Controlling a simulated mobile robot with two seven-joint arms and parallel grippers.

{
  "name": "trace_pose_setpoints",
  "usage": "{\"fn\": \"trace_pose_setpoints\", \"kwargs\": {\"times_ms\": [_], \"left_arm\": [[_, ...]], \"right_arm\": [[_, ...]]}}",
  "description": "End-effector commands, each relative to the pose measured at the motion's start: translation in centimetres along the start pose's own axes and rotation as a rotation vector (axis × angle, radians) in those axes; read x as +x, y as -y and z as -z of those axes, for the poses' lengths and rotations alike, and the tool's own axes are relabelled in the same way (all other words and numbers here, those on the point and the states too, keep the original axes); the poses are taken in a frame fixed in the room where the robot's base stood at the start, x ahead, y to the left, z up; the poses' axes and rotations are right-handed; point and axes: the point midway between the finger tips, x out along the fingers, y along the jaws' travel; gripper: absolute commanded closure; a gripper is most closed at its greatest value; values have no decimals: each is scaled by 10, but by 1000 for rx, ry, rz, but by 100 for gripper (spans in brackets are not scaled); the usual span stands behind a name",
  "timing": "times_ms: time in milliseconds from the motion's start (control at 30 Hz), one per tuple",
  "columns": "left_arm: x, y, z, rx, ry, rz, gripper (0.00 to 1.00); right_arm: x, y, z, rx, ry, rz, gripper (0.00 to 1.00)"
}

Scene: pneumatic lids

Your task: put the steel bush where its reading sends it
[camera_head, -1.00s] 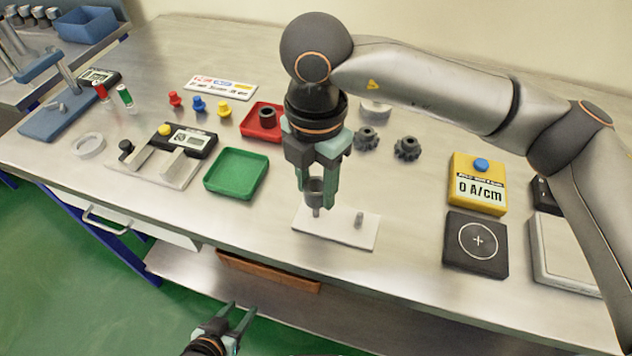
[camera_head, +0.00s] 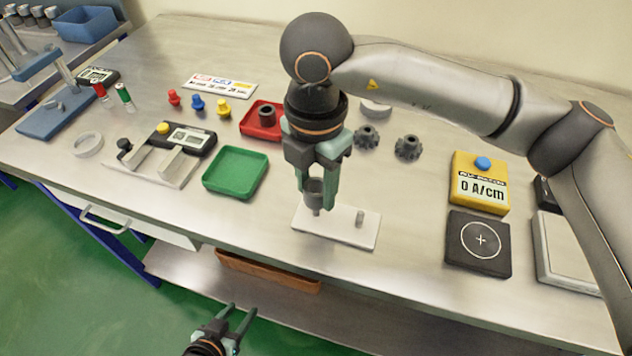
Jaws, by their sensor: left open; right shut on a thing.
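My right gripper (camera_head: 317,186) is shut on the steel bush (camera_head: 314,188), a grey ring-like piece, over the left part of a white plate (camera_head: 335,234). A narrow grey stub shows just below the bush; I cannot tell whether the bush is around it or above it. A second short pin (camera_head: 360,217) stands on the plate's right part. A yellow meter (camera_head: 480,184) reads 0 A/cm, above a black pad with a circle and cross (camera_head: 477,244). A green tray (camera_head: 236,173) is empty. A red tray (camera_head: 250,127) holds a dark bush (camera_head: 267,116). My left gripper (camera_head: 236,320) is open and empty, low in front of the bench.
Bench between plate and black pad is clear.

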Motion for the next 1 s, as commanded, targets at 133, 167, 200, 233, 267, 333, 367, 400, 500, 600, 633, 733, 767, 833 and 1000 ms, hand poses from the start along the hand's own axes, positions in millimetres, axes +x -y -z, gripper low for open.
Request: {"fn": "trace_pose_setpoints", "kwargs": {"times_ms": [133, 167, 200, 233, 267, 333, 367, 400, 500, 600, 633, 733, 767, 833, 1000], "left_arm": [[2, 0, -2, -1, 1, 0, 50], [2, 0, -3, -1, 1, 0, 50], [2, 0, -3, -1, 1, 0, 50], [3, 0, -4, -1, 1, 0, 50], [3, 0, -4, -1, 1, 0, 50], [4, 0, -5, -1, 1, 0, 50], [4, 0, -5, -1, 1, 0, 50], [4, 0, -5, -1, 1, 0, 50], [5, 0, -6, -1, 1, 0, 50], [6, 0, -7, -1, 1, 0, 50], [6, 0, -8, -1, 1, 0, 50], [7, 0, -9, -1, 1, 0, 50], [8, 0, -9, -1, 1, 0, 50], [8, 1, -10, -1, 1, 0, 50], [10, 1, -11, -1, 1, 0, 50]], "right_arm": [[3, 0, 0, 0, 0, -1, 100], [3, 0, 0, 0, 0, -1, 100], [4, 0, 0, 0, 0, -1, 100], [4, 0, 0, 0, 0, -1, 100], [5, 0, 0, 0, 0, -1, 100], [6, 0, 0, 0, 0, -1, 100], [6, 0, 0, 0, 0, -1, 100], [7, 0, 0, 0, 0, -1, 100], [8, 0, 0, 0, 0, -1, 100], [10, 0, 0, 0, 0, -1, 100], [10, 0, 0, 0, 0, -1, 100], [12, 0, 0, 0, 0, -1, 100], [12, 0, 0, 0, 0, -1, 100], [13, 0, 0, 0, 0, -1, 100], [16, 0, 0, 0, 0, -1, 100]]}}
